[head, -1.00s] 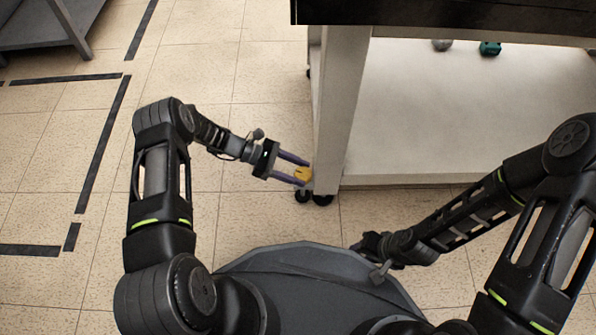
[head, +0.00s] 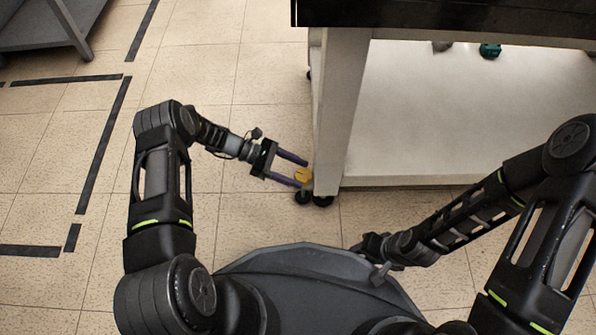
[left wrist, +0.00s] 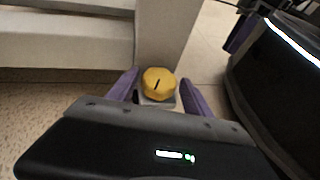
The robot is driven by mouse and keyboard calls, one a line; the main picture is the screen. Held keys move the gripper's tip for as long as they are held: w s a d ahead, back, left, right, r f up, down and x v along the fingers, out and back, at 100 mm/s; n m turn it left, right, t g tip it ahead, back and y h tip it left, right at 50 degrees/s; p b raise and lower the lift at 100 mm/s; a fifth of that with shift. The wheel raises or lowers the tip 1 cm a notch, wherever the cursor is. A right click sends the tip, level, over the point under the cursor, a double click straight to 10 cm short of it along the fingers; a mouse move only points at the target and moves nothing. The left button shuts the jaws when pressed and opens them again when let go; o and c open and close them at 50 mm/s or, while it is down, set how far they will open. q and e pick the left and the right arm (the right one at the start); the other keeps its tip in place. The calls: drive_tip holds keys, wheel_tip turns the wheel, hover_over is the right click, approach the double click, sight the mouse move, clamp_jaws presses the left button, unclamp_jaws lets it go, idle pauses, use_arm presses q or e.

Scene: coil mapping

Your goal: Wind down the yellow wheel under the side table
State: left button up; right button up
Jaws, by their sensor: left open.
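The yellow wheel (head: 302,174) sits low at the near-left leg of the side table (head: 338,110), just above black casters (head: 321,200). In the left wrist view the yellow wheel (left wrist: 158,84) is a round knob with a dark line across its top. My left gripper (head: 299,173) is open, with its purple fingers on either side of the wheel. In the left wrist view the fingers (left wrist: 158,92) flank the wheel, with a gap visible on both sides. My right gripper (head: 372,246) is low in front of my base, partly hidden, and its jaws are not clear.
The side table has a dark top (head: 450,14) and a pale lower shelf (head: 450,110) holding a teal object (head: 490,50) and a grey one (head: 442,46). A grey table (head: 50,30) stands at the far left. The tiled floor left of the leg is clear.

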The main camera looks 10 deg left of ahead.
use_arm(q)
drive_tip(key=p+v, duration=0.1)
drive_tip(key=v, duration=0.6)
drive_tip(key=shift+a, duration=0.2)
